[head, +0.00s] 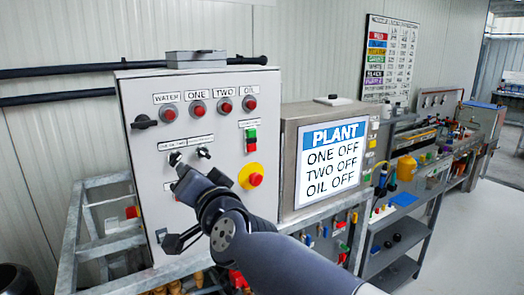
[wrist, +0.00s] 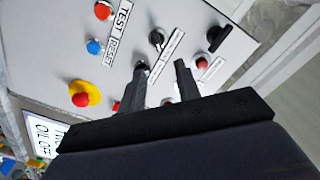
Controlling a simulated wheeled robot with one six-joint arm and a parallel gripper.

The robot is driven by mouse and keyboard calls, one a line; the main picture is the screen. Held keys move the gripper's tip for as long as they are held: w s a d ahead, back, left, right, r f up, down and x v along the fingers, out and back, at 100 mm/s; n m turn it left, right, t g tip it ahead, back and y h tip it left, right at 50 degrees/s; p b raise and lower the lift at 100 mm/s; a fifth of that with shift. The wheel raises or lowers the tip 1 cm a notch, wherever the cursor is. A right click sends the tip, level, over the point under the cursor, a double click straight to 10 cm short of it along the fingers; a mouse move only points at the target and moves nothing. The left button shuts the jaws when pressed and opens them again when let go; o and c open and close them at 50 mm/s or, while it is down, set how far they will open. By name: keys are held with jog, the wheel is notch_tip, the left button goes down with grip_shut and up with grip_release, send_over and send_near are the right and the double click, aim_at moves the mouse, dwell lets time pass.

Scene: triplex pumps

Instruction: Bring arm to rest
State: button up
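My gripper (head: 182,180) is in front of the left, lower part of the grey control panel (head: 225,130) in the head view, just below two small black selector knobs. In the wrist view my gripper (wrist: 162,70) has its two dark fingers apart, with panel face and labels between them and nothing held. The left fingertip overlaps a dark knob in the picture; whether it touches cannot be told. My arm crosses the panel's lower right and hides part of it.
The panel has red lamps, a green-and-red switch (head: 251,140) and a yellow-ringed red stop button (head: 255,180). A PLANT display (head: 333,160) reads ONE OFF, TWO OFF, OIL OFF. A metal frame (head: 95,220) stands left; a cluttered bench (head: 400,213) and open floor lie right.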

aim_at(178, 158)
jog(key=x, duration=1)
jog(key=shift+w+f, duration=0.1)
jog(key=shift+f, duration=0.1)
jog(key=shift+w+a+r+n, duration=0.15)
jog(key=shift+w+a+n, duration=0.05)
jog(key=shift+w+n, duration=0.1)
jog(key=n+p, duration=0.1)
jog(key=n, duration=0.1)
jog(key=n+p, duration=0.1)
jog(key=shift+s+r+n, duration=0.1)
jog(key=shift+s+n, duration=0.1)
jog(key=shift+n, duration=0.2)
jog(key=n+p, duration=0.2)
jog(key=n, duration=0.1)
jog(key=shift+r+n+p, duration=0.1)
jog(key=shift+n+p, duration=0.3)
jog(key=shift+s+d+f+n, duration=0.1)
jog(key=shift+s+f+n, duration=0.15)
jog(key=shift+n, duration=0.15)
jog(key=b+v, duration=0.1)
jog(key=v, duration=0.8)
jog(key=shift+s+b, duration=0.25)
jog(key=shift+b, duration=0.05)
jog(key=shift+d+f, duration=0.1)
jog(key=shift+f, duration=0.05)
